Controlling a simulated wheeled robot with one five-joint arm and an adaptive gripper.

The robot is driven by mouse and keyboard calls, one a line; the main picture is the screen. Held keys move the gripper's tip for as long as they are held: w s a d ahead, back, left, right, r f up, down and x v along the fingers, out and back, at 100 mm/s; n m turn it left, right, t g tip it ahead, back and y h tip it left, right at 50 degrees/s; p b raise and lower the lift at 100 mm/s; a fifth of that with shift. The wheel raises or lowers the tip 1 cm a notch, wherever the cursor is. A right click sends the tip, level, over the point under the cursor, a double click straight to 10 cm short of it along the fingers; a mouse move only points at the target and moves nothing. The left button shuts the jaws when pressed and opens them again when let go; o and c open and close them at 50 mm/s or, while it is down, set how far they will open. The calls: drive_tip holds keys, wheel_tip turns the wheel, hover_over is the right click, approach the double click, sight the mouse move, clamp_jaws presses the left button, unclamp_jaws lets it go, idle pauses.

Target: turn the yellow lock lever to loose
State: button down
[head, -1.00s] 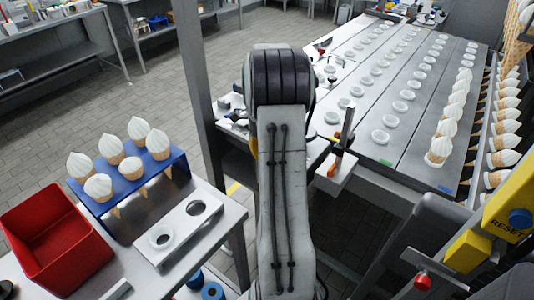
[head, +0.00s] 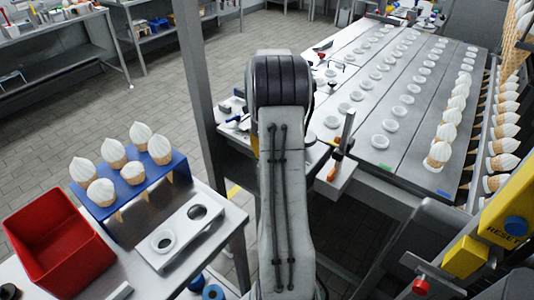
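No yellow lock lever can be made out for certain in the head view. A slim metal bar (head: 348,126) stands upright just right of my arm, with an orange handle-like part (head: 335,164) at its foot beside a pale block (head: 336,181). Whether this belongs to the lock is too small to tell. My arm fills the middle of the view and hides the bench behind it. My gripper is out of sight beyond the arm, so its fingers and anything between them do not show.
A long table (head: 420,150) with rows of white rings and several cones lies at the right. A blue cone rack (head: 180,165) and red bin (head: 60,245) stand at the left. A yellow RESET panel (head: 503,232) and grey housing are close at the right.

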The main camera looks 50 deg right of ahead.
drive_tip(key=shift+f, duration=0.1)
idle(0.3)
drive_tip(key=c, duration=1.1)
unclamp_jaws()
wheel_tip(320, 180, up, 12)
idle(0.3)
